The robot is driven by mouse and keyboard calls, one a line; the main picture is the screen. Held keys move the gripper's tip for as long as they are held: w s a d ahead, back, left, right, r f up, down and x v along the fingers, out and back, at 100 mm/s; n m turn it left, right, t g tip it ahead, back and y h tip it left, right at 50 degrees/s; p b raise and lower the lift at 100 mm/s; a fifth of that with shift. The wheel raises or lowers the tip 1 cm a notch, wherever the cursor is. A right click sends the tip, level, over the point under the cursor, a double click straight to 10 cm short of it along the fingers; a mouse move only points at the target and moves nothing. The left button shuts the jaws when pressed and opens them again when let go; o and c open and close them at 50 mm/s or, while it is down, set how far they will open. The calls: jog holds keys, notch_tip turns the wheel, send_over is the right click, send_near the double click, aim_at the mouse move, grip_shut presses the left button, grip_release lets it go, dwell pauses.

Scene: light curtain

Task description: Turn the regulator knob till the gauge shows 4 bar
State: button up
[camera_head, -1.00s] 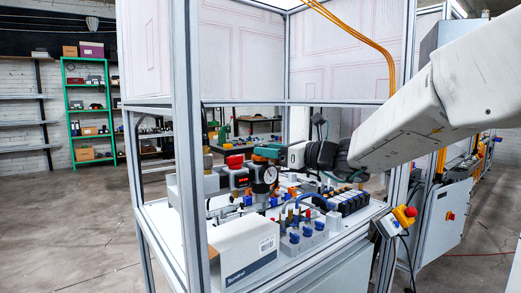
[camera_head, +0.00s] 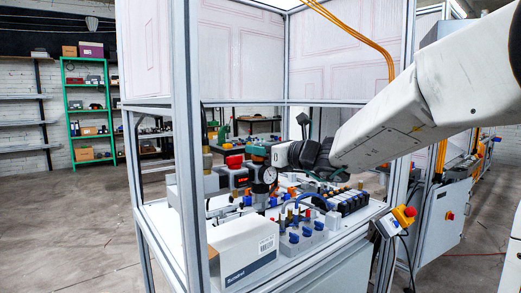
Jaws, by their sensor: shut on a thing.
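The round white-faced gauge (camera_head: 269,174) is on the front of the black regulator on the workbench inside the framed cell. Its needle is too small to read. My gripper (camera_head: 261,152) reaches in from the right, just above the gauge, with its teal fingers at the top of the regulator. It is shut on the regulator knob, which is mostly hidden by the fingers.
A red-topped valve (camera_head: 235,161) stands close to the left of the regulator. A white carton (camera_head: 243,252) sits at the bench front. Aluminium posts (camera_head: 188,150) frame the cell.

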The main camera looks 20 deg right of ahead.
jog(key=shift+m+t+h, duration=0.6)
jog(key=shift+m+h, duration=0.1)
jog(key=shift+h, duration=0.3)
jog(key=o, duration=0.9)
jog(key=shift+o, duration=0.2)
jog(key=v, duration=0.7)
jog(key=shift+s+d, duration=0.2)
jog(key=shift+s, duration=0.15)
